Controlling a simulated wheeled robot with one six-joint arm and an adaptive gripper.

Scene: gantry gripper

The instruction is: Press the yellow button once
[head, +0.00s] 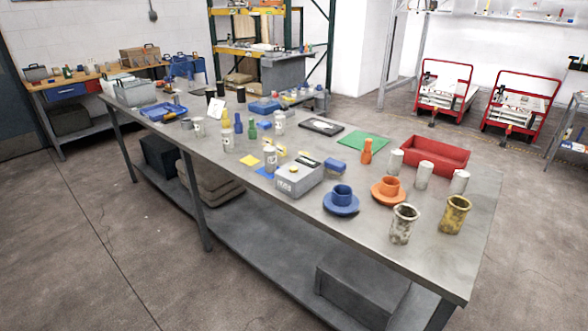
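A grey box (298,180) with pale lettering on its front stands near the middle of the long metal table (330,232). A dark strip lies on or just behind its top. Small yellow pieces (281,151) show just behind the box, and a flat yellow square (248,160) lies to its left. They are too small for me to tell which, if any, is the yellow button, or whether it is pressed. My gripper is not in view.
Close right of the box are a blue cup on a saucer (341,205) and an orange cup on a saucer (388,190). Bottles (270,158) stand to its left. A red tray (436,154) and several jars fill the right end. The table's front edge is mostly clear.

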